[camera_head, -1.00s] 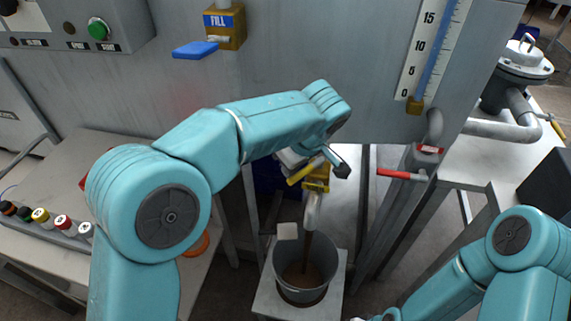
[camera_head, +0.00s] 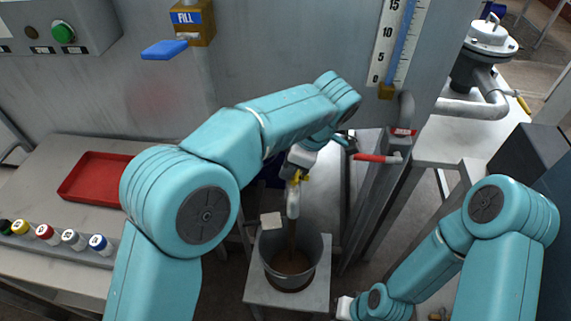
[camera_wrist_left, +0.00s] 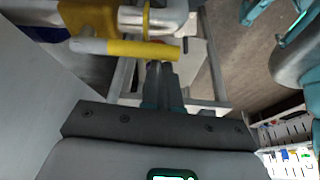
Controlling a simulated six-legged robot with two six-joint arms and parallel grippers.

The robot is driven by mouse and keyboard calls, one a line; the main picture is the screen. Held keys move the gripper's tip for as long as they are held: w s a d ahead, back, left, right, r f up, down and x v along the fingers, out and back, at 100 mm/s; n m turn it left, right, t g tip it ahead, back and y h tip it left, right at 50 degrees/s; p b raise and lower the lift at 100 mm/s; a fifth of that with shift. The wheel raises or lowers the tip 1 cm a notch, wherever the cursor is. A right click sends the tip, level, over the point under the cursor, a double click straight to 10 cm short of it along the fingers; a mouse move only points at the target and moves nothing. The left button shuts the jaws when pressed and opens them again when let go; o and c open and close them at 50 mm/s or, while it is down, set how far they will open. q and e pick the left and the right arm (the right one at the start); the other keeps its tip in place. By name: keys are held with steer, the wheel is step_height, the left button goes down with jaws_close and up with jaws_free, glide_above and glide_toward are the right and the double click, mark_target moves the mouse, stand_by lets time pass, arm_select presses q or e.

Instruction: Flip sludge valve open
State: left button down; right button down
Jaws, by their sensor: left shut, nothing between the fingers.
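The sludge valve is on the outlet pipe (camera_head: 293,203) under the tank, with brown sludge running from it into a grey bucket (camera_head: 268,250). Its yellow handle (camera_wrist_left: 140,50) lies roughly crosswise in the left wrist view, beside the pale pipe; in the head view only a small yellow part (camera_head: 304,178) shows below my left wrist. My left gripper (camera_head: 297,165) is shut and empty at the valve. Its fingertips (camera_wrist_left: 162,68) are right by the handle's free end; whether they touch it I cannot tell. My right gripper (camera_head: 345,307) hangs low at the bottom; its jaws are unclear.
The bucket stands on a low stand (camera_head: 318,290). A red-handled valve (camera_head: 378,158) is right of my left wrist. A blue fill valve handle (camera_head: 164,49) is above left. A red tray (camera_head: 90,178) and several bottles are on the left bench.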

arm_select(q)
steer(key=shift+d, duration=0.25)
stand_by(0.3)
steer(key=p+v, duration=1.5)
steer(key=v, duration=0.1)
steer(key=shift+a+p, duration=0.2)
steer(key=shift+p, duration=0.2)
steer(key=shift+r, duration=0.15)
steer(key=shift+s, duration=0.1)
